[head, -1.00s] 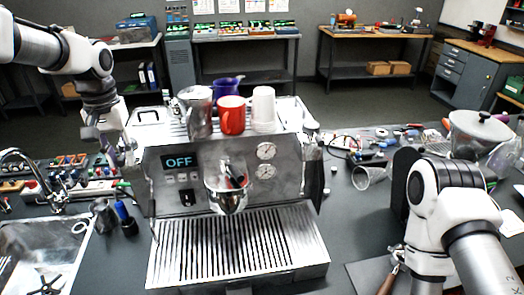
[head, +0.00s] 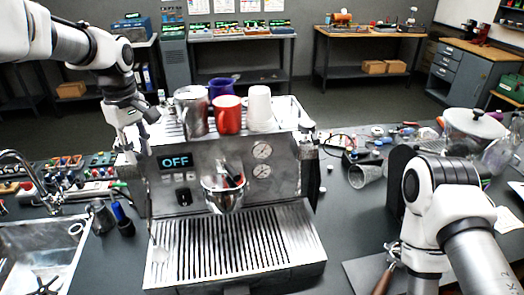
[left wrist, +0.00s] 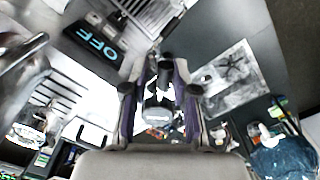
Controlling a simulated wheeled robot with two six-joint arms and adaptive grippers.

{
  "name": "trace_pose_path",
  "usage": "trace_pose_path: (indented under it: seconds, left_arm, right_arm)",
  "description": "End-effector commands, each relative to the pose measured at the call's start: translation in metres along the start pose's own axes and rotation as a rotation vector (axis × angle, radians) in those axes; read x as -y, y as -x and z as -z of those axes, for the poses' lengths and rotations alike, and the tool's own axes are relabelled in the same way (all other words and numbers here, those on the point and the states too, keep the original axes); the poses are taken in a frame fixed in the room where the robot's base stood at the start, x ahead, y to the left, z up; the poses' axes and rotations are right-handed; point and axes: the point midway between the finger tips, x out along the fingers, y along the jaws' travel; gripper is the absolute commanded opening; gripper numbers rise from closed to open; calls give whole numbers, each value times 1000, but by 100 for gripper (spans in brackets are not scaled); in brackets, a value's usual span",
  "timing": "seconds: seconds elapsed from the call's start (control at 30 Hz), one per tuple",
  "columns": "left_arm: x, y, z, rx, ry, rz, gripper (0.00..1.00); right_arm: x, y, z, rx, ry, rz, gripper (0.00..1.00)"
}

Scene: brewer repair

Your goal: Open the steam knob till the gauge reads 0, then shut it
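The steel espresso machine (head: 225,245) stands mid-bench, its display (head: 176,161) reading OFF. Two round gauges (head: 262,151) sit on its front right; their needles are too small to read. My left gripper (head: 130,148) is at the machine's upper left side, pointing down. In the left wrist view its two purple-padded fingers (left wrist: 164,85) stand apart, with a small dark part (left wrist: 165,70) between or just beyond the tips. I cannot tell whether this is the steam knob or whether the fingers touch it. My right arm stands at the lower right; its gripper is out of sight.
A steel pitcher (head: 192,112), red mug (head: 228,116), purple jug (head: 222,88) and white cups (head: 260,108) stand on the machine. A sink (head: 45,250) lies left. A wooden-handled tool (head: 384,278) lies beside my right arm. Several small parts clutter the bench behind.

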Motion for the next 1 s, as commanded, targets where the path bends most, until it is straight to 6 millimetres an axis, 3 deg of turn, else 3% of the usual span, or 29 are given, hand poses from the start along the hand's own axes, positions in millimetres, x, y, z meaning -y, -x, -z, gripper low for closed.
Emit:
trace_pose_path:
  seconds: [1.0]
  left_arm:
    - [-47,0,17,-1,778,-2,27]
  right_arm:
    - [0,0,0,0,0,0,40]
